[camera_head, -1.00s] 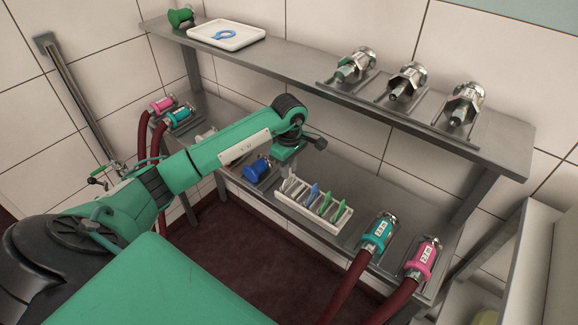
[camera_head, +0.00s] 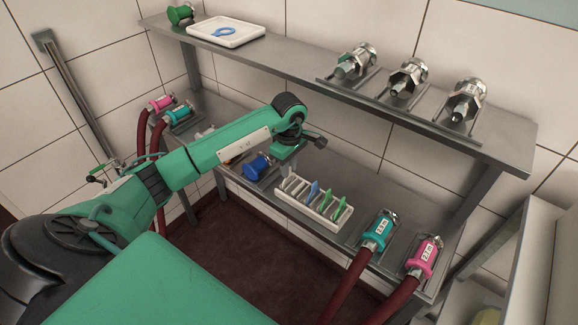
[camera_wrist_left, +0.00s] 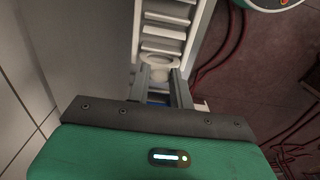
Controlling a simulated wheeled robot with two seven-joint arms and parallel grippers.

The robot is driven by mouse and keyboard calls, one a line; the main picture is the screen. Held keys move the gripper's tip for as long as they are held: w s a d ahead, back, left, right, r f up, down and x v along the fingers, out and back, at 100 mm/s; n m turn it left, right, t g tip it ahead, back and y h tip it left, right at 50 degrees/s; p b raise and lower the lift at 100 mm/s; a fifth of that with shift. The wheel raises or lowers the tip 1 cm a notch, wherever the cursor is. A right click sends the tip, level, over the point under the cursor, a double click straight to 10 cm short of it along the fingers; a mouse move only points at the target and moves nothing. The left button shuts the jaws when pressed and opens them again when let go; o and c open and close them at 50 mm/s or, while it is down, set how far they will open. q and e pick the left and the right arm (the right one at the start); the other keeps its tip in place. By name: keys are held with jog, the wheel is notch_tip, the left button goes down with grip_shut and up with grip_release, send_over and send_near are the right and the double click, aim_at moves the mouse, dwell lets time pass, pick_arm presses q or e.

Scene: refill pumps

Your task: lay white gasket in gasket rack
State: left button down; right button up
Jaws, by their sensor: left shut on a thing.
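The white gasket (camera_wrist_left: 160,61) shows in the left wrist view as a pale ring at the fingertips of my left gripper (camera_wrist_left: 161,76). The gripper is shut on it. In the head view my left gripper (camera_head: 286,170) is over the left end of the white gasket rack (camera_head: 328,221). The rack's slots also show in the left wrist view (camera_wrist_left: 167,31), just beyond the gasket. A blue gasket (camera_head: 312,190) and green gaskets (camera_head: 339,209) stand in other slots. I cannot tell whether the white gasket touches the rack. My right gripper is not in view.
A blue-collared coupling (camera_head: 256,167) lies left of the rack. Teal (camera_head: 379,231) and pink (camera_head: 424,255) hose couplings lie to its right. The upper shelf (camera_head: 293,71) overhangs behind, holding a white tray (camera_head: 246,38) and several metal fittings (camera_head: 408,78).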

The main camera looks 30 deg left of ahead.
pick_arm(q)
jog(key=c, duration=1.4)
grip_release()
jog(key=shift+o, duration=1.3)
notch_tip(320, 180, up, 12)
jog(key=b, duration=0.2)
jog(key=shift+b, duration=0.3)
jog(key=shift+f, duration=0.1)
